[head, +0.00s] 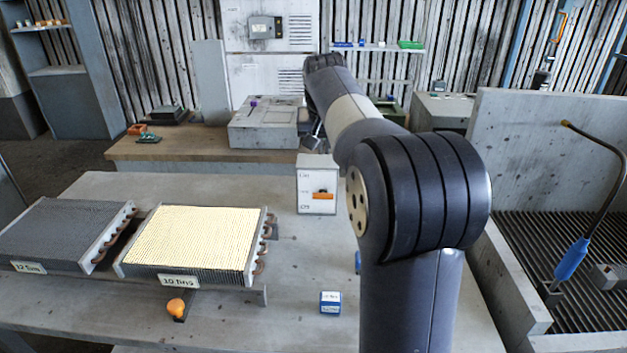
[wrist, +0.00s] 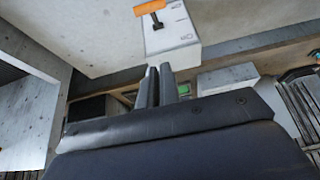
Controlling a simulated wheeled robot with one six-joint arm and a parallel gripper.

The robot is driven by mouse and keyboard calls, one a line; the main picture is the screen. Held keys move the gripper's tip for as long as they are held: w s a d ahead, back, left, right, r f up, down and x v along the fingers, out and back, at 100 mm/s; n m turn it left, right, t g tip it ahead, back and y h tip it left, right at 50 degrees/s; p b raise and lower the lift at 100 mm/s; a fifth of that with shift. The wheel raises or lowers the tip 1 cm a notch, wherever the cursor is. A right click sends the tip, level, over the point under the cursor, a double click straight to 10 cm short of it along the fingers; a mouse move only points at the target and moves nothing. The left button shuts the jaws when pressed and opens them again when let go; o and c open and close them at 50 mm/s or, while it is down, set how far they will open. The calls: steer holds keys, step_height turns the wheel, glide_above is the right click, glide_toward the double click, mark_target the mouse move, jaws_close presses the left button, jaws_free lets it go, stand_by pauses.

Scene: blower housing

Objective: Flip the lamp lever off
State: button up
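A small white box (head: 317,175) stands on the grey bench, with small labels on its front that are too small to read. A lever with an orange handle (head: 323,196) is on that front, low down, beside the lower labels. In the wrist view the orange handle (wrist: 150,7) shows at the top edge on a dark stem, on the box (wrist: 172,32). My gripper (wrist: 157,70) points toward the box, apart from the lever, and its two dark fingers lie close together with nothing seen between them. No part is clearly readable as the lamp.
Two finned coils, one dark (head: 50,232) and one pale yellow (head: 190,240), lie on the left of the bench. An orange knob (head: 176,307) and a small blue-and-white box (head: 330,303) are in front. A gooseneck with a blue sleeve (head: 572,260) stands right.

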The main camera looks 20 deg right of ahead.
jaws_close()
glide_above(323, 194)
steer(key=w+d, duration=0.1)
steer(key=w, duration=0.2)
steer(key=f, duration=0.8)
steer(key=shift+d+f, duration=0.15)
steer(key=shift+d, duration=0.05)
steer(key=shift+s+a+f, duration=0.2)
steer(key=shift+s+f, duration=0.2)
steer(key=shift+f, duration=0.15)
steer(key=shift+s+a+f, duration=0.15)
steer(key=shift+s+f, duration=0.2)
steer(key=shift+f, duration=0.15)
steer(key=shift+s+a+f, duration=0.15)
steer(key=shift+s+f, duration=0.15)
steer(key=shift+f, duration=0.15)
steer(key=shift+s, duration=0.15)
steer(key=shift+f, duration=0.1)
steer(key=shift+s+a+f+b, duration=0.15)
steer(key=shift+f+b, duration=0.15)
steer(key=shift+b, duration=0.3)
steer(key=shift+t, duration=0.3)
